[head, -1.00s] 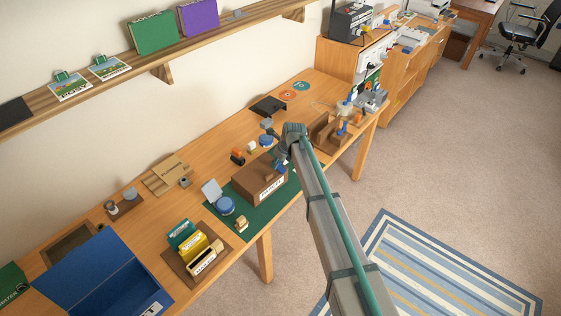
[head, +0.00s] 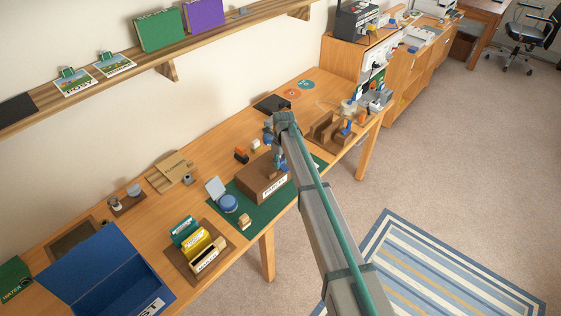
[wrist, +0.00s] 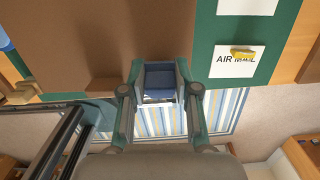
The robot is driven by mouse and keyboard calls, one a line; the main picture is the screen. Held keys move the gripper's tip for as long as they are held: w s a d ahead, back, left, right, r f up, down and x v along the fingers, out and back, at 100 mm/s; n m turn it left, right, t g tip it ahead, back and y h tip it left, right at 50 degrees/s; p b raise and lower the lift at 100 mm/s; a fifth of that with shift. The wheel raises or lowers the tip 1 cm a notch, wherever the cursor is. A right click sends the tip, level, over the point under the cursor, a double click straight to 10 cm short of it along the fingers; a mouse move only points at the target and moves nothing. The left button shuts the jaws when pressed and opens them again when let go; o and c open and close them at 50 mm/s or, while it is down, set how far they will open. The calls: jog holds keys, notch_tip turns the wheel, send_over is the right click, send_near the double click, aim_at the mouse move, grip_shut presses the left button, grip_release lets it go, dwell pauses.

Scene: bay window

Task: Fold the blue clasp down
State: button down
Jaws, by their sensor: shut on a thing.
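The brown box (head: 258,180) labelled PARCELS stands on the green mat (head: 250,211) on the workbench. In the wrist view its brown top (wrist: 90,40) fills the upper left and middle. The blue clasp (wrist: 160,76) is at the edge of the brown top, between the fingers of my gripper (wrist: 160,92). My gripper is shut on it, one finger on each side. In the head view, my gripper (head: 279,160) is at the top of the box, small and partly hidden by my arm; the clasp's exact tilt cannot be told.
An AIR MAIL card (wrist: 236,63) lies on the green beside the box in the wrist view. A blue round tin (head: 228,203) with a raised lid and a file holder (head: 205,262) stand left of the box. A brown stand (head: 325,132) is to the right.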

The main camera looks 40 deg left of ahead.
aim_at(282, 161)
jog(key=c, duration=0.8)
grip_release()
jog(key=shift+s, duration=0.1)
jog(key=shift+c, duration=0.2)
notch_tip(282, 161, up, 12)
jog(key=shift+d, duration=0.45)
